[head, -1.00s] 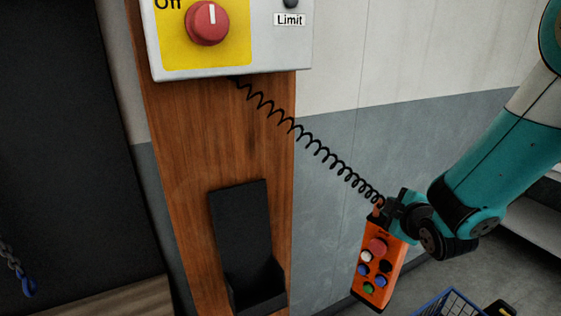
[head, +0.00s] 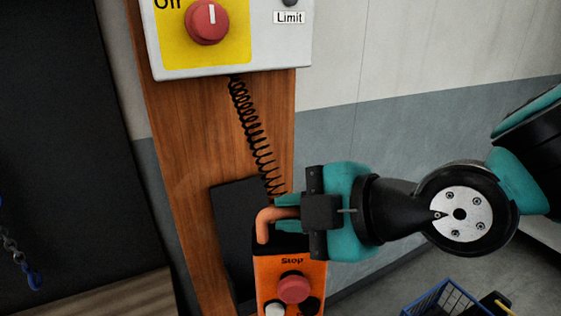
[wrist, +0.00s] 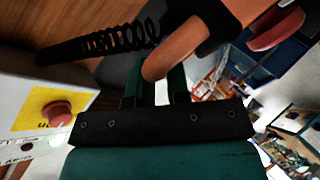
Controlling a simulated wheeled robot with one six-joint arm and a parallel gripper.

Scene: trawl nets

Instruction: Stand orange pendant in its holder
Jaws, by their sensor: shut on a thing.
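The orange pendant (head: 283,270) hangs upright in the head view, with a red Stop button and other buttons on its face; its lower part is cut off by the frame. My gripper (head: 283,213) is shut on the orange-brown hook at its top. The hook also shows between the jaws in the wrist view (wrist: 185,48). The black holder (head: 232,225) on the wooden board is behind and left of the pendant, partly hidden by it. The pendant appears in front of the holder, overlapping it in view; I cannot tell how far apart they are. The holder's lower pocket is hidden.
A black coiled cable (head: 250,125) runs from the control box (head: 235,55) to the pendant's top. The wooden board (head: 180,170) carries both box and holder. A blue basket (head: 445,300) is at the lower right. A chain with a blue hook (head: 30,275) hangs at the left.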

